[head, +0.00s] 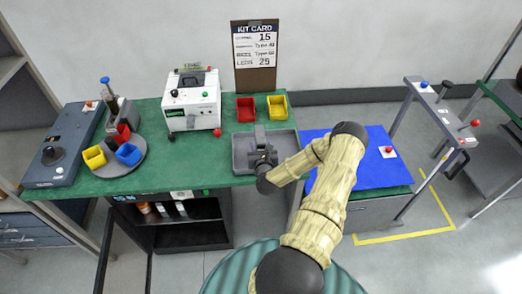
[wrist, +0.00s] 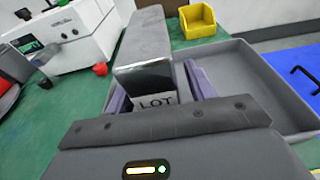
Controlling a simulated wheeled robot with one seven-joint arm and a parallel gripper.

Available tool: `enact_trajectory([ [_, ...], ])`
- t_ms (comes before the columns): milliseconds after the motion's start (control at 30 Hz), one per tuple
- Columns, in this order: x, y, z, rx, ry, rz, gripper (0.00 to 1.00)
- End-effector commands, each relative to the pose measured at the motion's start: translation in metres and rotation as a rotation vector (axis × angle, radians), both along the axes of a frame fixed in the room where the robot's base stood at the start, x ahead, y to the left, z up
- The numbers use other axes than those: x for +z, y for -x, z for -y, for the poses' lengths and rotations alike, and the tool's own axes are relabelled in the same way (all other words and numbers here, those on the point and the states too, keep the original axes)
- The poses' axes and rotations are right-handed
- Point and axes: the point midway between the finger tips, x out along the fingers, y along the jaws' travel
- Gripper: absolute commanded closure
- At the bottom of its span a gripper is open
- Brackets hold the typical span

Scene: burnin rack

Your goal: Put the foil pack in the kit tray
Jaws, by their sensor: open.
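The kit tray appears to be the shallow grey tray (head: 288,143) at the front right of the green bench; its right part and rim (wrist: 290,98) fill the right of the wrist view. My gripper (head: 262,160) is over the tray's left part. In the wrist view my open gripper (wrist: 158,90) shows two purple-grey fingers. A shiny silver pack with a "LOT" label (wrist: 150,78), apparently the foil pack, shows between them. Its lower part is hidden by my gripper body. I cannot tell whether it touches the fingers or the tray floor.
A red bin (head: 246,109) and yellow bin (head: 277,107) stand behind the tray. A white machine (head: 190,105) and a turntable with small bins (head: 122,166) are left. A blue mat (head: 375,165) lies right.

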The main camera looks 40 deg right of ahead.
Motion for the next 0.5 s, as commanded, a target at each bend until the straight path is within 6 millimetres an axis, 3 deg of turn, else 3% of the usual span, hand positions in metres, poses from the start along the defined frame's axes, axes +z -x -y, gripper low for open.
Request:
enact_trajectory([
  [167, 0.002, 0.005, -0.003, 0.001, -0.002, 0.000, 0.46],
  [500, 0.010, 0.046, -0.028, 0.001, -0.002, 0.000, 0.46],
])
